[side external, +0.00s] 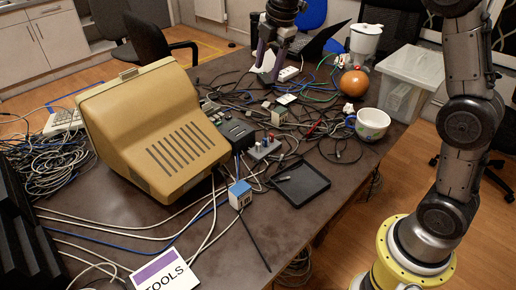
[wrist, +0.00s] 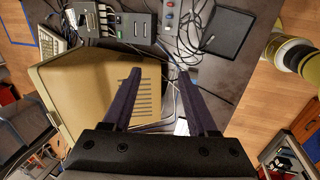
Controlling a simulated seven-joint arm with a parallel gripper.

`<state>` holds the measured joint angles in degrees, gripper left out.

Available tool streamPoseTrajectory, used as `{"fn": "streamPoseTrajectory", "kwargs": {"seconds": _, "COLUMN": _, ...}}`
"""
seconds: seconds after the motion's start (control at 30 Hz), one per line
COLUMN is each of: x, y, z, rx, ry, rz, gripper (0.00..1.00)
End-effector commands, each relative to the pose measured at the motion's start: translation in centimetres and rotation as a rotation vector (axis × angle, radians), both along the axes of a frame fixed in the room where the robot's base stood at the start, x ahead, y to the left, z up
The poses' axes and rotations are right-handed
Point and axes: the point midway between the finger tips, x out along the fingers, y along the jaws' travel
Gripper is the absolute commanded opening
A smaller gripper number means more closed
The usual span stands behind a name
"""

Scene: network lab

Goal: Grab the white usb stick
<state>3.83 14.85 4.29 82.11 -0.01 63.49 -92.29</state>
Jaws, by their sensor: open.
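I cannot pick out the white usb stick for certain in either view. A small pale item (side external: 283,179) lies at the left edge of the black tray (side external: 303,190) in the side view, too small to identify. My gripper (side external: 264,62) is above the far part of the table in the side view, its purple fingers pointing down. In the wrist view my gripper (wrist: 158,74) is open, with nothing between its fingers. The beige computer monitor (wrist: 85,85) and the black tray (wrist: 231,30) show beyond the fingers there.
The beige monitor (side external: 155,130) is a tall obstacle on the left. Tangled cables and small boxes (side external: 262,149) crowd the middle. A TOOLS card (side external: 165,273) is at the front.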

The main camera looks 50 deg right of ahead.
Motion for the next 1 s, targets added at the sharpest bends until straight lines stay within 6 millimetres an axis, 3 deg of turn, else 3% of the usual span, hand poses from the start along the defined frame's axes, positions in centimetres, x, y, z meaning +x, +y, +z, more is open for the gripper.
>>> {"fn": "streamPoseTrajectory", "kwargs": {"seconds": 0.1, "x": 3.6, "y": -0.9, "z": -4.8, "rx": -0.009, "ry": 0.073, "rz": 0.046, "gripper": 0.59}}
{"fn": "streamPoseTrajectory", "kwargs": {"seconds": 0.2, "x": 5.7, "y": -1.6, "z": -8.9, "rx": -0.005, "ry": 0.127, "rz": 0.05, "gripper": 0.59}}
{"fn": "streamPoseTrajectory", "kwargs": {"seconds": 0.4, "x": 7.0, "y": -2.5, "z": -15.6, "rx": 0.008, "ry": 0.224, "rz": 0.034, "gripper": 0.59}}
{"fn": "streamPoseTrajectory", "kwargs": {"seconds": 1.0, "x": 6.5, "y": -2.7, "z": -25.3, "rx": 0.015, "ry": 0.27, "rz": 0.027, "gripper": 0.59}}
